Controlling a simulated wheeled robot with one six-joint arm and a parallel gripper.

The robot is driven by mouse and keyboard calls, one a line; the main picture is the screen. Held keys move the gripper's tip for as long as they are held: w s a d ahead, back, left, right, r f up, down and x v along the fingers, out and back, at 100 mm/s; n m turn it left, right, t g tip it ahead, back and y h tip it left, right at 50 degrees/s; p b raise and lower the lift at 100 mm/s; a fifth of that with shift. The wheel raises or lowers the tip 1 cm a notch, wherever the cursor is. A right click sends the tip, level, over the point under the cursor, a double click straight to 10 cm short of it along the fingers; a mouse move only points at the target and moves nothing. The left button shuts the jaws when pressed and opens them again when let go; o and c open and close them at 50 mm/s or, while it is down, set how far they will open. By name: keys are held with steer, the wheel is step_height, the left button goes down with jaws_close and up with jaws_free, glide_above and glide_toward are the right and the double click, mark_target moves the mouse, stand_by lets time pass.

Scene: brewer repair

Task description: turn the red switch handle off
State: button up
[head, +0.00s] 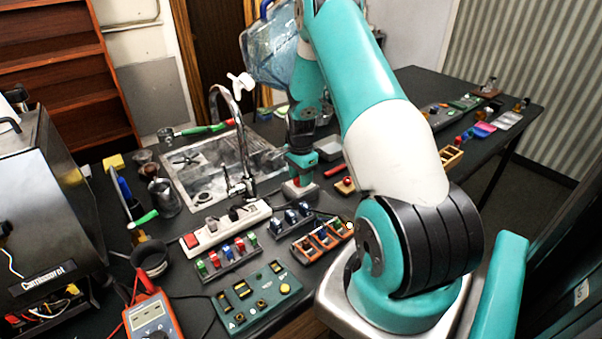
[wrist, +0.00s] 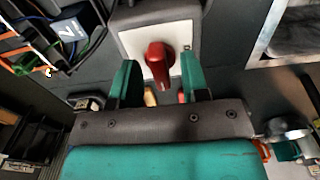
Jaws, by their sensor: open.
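The red switch handle (wrist: 157,60) sits on a white plate (wrist: 183,38) on a grey box in the wrist view. Its narrow end points down the picture, toward my gripper. My gripper (wrist: 159,74) is open, with one teal finger on each side of the handle and a gap on both sides. In the head view my gripper (head: 301,164) points down just above the grey switch box (head: 299,190) beside the sink. The handle itself is hidden there behind the gripper.
A sink with a tall faucet (head: 236,120) stands left of the gripper. A white power strip (head: 228,226), breaker rows and a green circuit board (head: 255,300) lie in front. A red-handled tool (head: 334,171) and a red button on a wooden block (head: 346,184) lie to the right.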

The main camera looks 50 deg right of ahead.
jaws_close()
steer(key=shift+f, duration=0.1)
stand_by(0.3)
steer(key=n+b, duration=0.2)
steer(key=n, duration=0.1)
steer(key=shift+n, duration=0.4)
steer(key=n+b, duration=0.2)
steer(key=n, duration=0.2)
steer(key=shift+n, duration=0.3)
steer(key=n+b, duration=0.1)
steer(key=n, duration=0.3)
steer(key=n+b, duration=0.1)
steer(key=n, duration=0.4)
steer(key=shift+n, duration=0.3)
